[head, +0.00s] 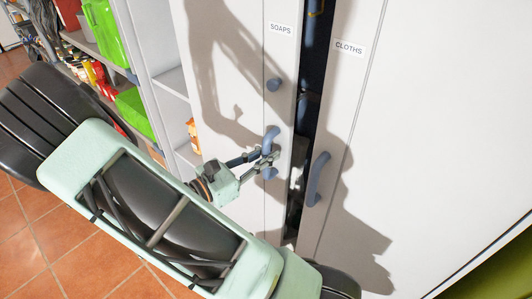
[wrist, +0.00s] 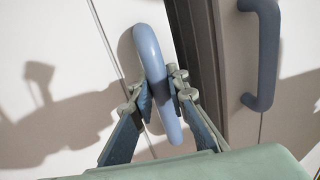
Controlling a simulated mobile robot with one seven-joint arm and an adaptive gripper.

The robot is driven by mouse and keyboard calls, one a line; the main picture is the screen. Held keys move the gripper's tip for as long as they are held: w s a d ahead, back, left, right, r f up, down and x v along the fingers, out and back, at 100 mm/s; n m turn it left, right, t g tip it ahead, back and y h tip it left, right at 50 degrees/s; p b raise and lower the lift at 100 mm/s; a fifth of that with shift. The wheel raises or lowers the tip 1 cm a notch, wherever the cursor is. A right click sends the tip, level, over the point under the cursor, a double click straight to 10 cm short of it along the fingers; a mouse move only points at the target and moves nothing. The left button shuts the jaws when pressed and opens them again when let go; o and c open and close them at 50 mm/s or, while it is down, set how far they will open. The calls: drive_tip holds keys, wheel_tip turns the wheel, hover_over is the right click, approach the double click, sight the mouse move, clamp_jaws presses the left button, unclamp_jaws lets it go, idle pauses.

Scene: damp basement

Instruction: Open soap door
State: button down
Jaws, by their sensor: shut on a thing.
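The soap door (head: 240,60) is a white panel labelled "SOAPS" in the head view. Its blue curved handle (head: 270,137) is near its right edge. My gripper (head: 268,158) is at this handle, with its fingers around the bar. In the wrist view, my gripper (wrist: 162,88) is shut on the handle (wrist: 149,48), one finger on each side of it. The handle's upper part shows above the fingers and its lower end between them. A dark gap runs just right of the door; I cannot tell whether the door is ajar.
A white door labelled "CLOTHS" (head: 420,110) stands right of the gap, with its own blue handle (head: 317,178). Open shelves (head: 170,84) with goods stand left. Tiled floor (head: 35,240) shows at lower left.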

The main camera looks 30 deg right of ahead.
idle(0.3)
drive_tip(key=c, duration=1.8)
unclamp_jaws()
drive_tip(key=shift+c, duration=0.2)
drive_tip(key=shift+a, duration=0.15)
drive_tip(key=s+a, duration=0.2)
drive_tip(key=a, duration=0.9)
drive_tip(key=shift+a, duration=0.35)
drive_tip(key=shift+w, duration=0.1)
